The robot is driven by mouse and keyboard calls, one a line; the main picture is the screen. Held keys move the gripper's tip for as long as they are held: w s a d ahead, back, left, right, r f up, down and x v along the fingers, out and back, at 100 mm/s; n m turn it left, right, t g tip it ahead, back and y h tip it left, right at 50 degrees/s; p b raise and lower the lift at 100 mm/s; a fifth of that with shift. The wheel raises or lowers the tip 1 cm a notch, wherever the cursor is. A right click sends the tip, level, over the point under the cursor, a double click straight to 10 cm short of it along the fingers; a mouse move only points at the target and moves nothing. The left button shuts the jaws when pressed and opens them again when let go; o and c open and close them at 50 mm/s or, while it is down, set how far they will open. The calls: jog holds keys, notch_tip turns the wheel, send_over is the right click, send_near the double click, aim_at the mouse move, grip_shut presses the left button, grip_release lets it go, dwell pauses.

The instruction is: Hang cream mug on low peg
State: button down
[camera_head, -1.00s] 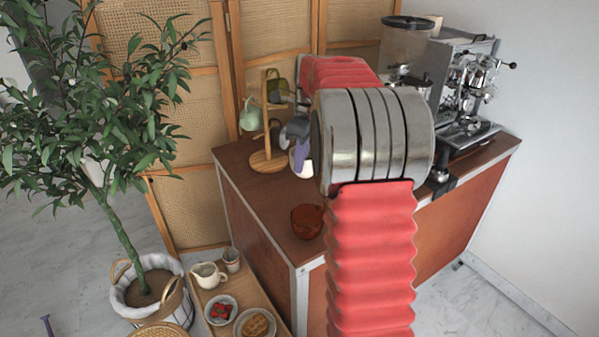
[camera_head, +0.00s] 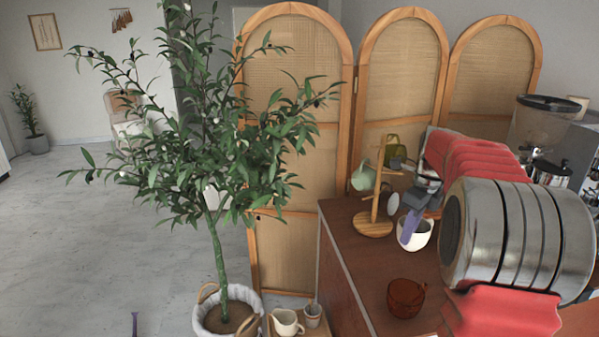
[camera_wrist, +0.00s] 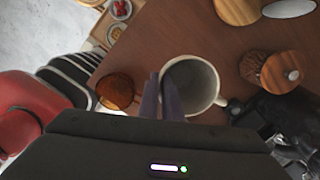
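The cream mug (camera_head: 418,243) stands upright on the brown counter (camera_head: 350,248), just right of the wooden mug tree (camera_head: 379,190). In the wrist view the cream mug (camera_wrist: 203,70) shows from above, empty, with its handle at the lower right. My gripper (camera_head: 410,232) points down at the mug's left side. In the wrist view its purple fingers (camera_wrist: 160,85) straddle the mug's left rim with little space between them; whether they grip it is unclear.
A red-brown cup (camera_head: 405,297) stands nearer on the counter. The coffee grinder (camera_head: 545,125) is at right, a wicker screen (camera_head: 400,70) behind, and a potted tree (camera_head: 222,250) at left.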

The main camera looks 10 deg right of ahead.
jog(key=a+f+n+g, duration=0.1)
jog(key=a+f+n, duration=0.4)
jog(key=a+n, duration=0.4)
jog(key=w+a+f+n, duration=0.1)
jog(key=a+f+n, duration=0.4)
jog(key=a+n, duration=0.4)
jog(key=a+f+n+g, duration=0.1)
jog(key=a+f+n, duration=0.4)
jog(key=a+n, duration=0.5)
jog(key=shift+w+f+n+g+h, duration=0.2)
jog(key=shift+n+g+h, duration=0.15)
jog(key=shift+n, duration=0.65)
jog(key=shift+s, duration=0.1)
